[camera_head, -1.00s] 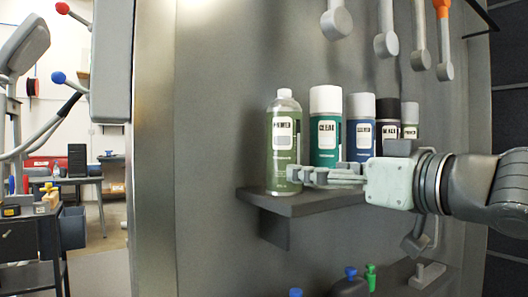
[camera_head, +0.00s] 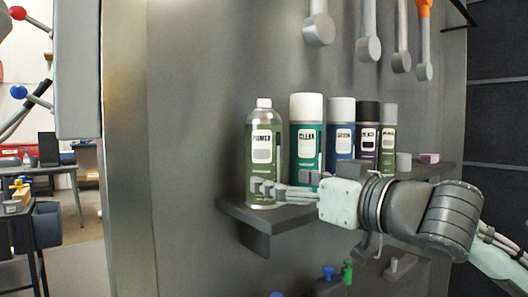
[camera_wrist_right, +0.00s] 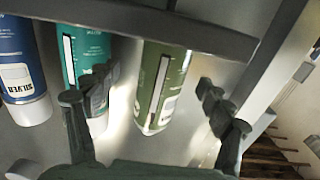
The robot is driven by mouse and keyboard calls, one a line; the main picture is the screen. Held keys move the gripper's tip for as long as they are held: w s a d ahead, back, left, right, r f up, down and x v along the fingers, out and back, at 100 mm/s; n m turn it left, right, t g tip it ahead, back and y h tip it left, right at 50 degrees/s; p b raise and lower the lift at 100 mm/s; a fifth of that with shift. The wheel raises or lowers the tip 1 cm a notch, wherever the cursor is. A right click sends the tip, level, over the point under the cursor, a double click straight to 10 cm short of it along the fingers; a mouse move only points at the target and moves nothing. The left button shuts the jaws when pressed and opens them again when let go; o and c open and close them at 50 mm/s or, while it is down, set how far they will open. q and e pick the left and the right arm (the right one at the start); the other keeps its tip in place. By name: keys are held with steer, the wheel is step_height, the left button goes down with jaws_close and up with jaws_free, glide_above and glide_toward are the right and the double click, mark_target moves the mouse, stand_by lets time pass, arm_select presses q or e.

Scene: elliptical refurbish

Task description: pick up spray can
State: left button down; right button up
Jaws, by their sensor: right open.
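A row of spray cans stands upright on a grey wall shelf (camera_head: 232,213). At the left end is a green can labelled PRIMER (camera_head: 264,140) with a clear cap. To its right are a teal can (camera_head: 306,140) with a white cap, a blue can (camera_head: 341,142), a dark can (camera_head: 366,150) and a smaller green can (camera_head: 388,140). My right gripper (camera_head: 262,187) is open at the lower part of the PRIMER can. In the right wrist view, the PRIMER can (camera_wrist_right: 163,85) shows between the spread fingers, and the left finger overlaps the teal can (camera_wrist_right: 82,45). My left gripper is not in view.
Wrenches (camera_head: 320,30) hang on the panel above the cans. A pink block (camera_head: 430,158) lies at the shelf's right end. Blue and green knobs (camera_head: 347,271) show below the shelf. A metal panel edge (camera_head: 128,150) stands left of the shelf.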

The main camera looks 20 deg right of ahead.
mark_target(264, 177)
steer(key=x, duration=0.2)
steer(key=p+x, duration=0.1)
steer(key=x, duration=0.2)
steer(key=shift+a+f, duration=0.1)
steer(key=shift+a, duration=0.25)
arm_select(q)
step_height(264, 177, down, 3)
steer(key=shift+d+r, duration=0.1)
steer(key=shift+r, duration=0.1)
arm_select(e)
steer(key=c, duration=1.2)
steer(key=shift+c, duration=1)
